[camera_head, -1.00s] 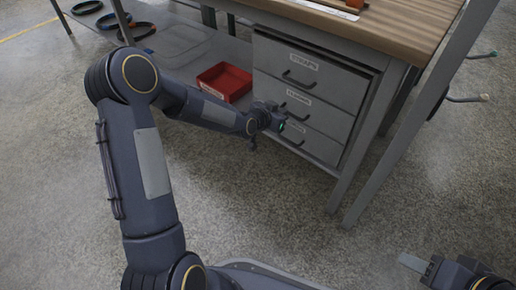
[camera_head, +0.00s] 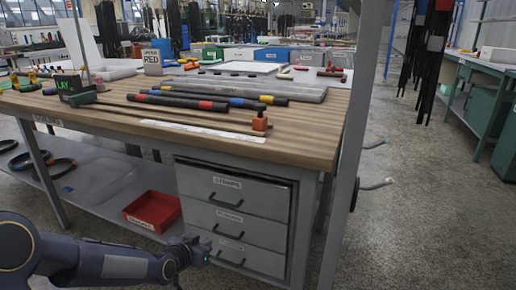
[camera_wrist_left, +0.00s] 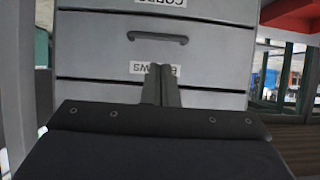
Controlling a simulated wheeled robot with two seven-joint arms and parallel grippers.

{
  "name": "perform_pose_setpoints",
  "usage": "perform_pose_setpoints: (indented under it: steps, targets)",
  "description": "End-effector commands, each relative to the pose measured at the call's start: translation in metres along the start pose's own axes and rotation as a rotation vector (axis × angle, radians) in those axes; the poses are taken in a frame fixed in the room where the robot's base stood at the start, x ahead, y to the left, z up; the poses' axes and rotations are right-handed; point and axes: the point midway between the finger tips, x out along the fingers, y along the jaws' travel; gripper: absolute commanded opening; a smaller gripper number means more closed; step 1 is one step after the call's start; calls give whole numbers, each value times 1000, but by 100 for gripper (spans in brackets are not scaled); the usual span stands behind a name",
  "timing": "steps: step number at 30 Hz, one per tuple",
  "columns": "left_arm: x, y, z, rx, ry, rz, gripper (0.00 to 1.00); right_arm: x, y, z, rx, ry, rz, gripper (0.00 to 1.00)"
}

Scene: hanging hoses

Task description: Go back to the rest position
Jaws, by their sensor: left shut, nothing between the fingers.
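My left gripper (camera_head: 203,252) is at the end of my arm coming in from the lower left, in front of the grey drawer unit (camera_head: 234,218) under the workbench. In the left wrist view its two dark fingers (camera_wrist_left: 161,72) are together with nothing between them, pointing at the drawer fronts (camera_wrist_left: 100,70). The drawers look closed, and their labels appear upside down in that view. I cannot tell whether the fingers touch the drawer front. My right gripper is not in view.
The wooden workbench (camera_head: 290,140) carries several dark hoses with coloured bands. A red bin (camera_head: 153,211) sits on its lower shelf (camera_head: 108,190). A grey upright post (camera_head: 358,130) stands at the bench's right. Open floor (camera_head: 440,220) lies further right. Several dark hoses (camera_head: 428,50) hang behind.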

Motion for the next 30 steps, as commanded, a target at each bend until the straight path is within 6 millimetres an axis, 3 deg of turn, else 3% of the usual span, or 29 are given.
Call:
perform_pose_setpoints:
  steps: [1, 6, 12, 15, 21, 27, 28, 30]
  targets:
    - [-21, -2, -12, -3, -23, -12, 0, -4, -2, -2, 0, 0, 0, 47]
    - [-110, 0, -23, -80, -172, -51, 0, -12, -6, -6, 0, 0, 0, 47]
    - [-218, 23, -8, -244, -328, -72, 0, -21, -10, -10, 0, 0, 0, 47]
    - [-256, 38, 5, -321, -381, -64, 0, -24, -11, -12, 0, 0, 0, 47]
    - [-308, 67, 29, -435, -455, -30, 0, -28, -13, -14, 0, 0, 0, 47]
    - [-346, 95, 52, -526, -510, 21, 0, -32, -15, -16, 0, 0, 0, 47]
    - [-352, 98, 51, -534, -517, 27, 0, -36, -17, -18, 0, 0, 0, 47]
    - [-360, 97, 29, -531, -520, 24, 0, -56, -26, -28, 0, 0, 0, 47]
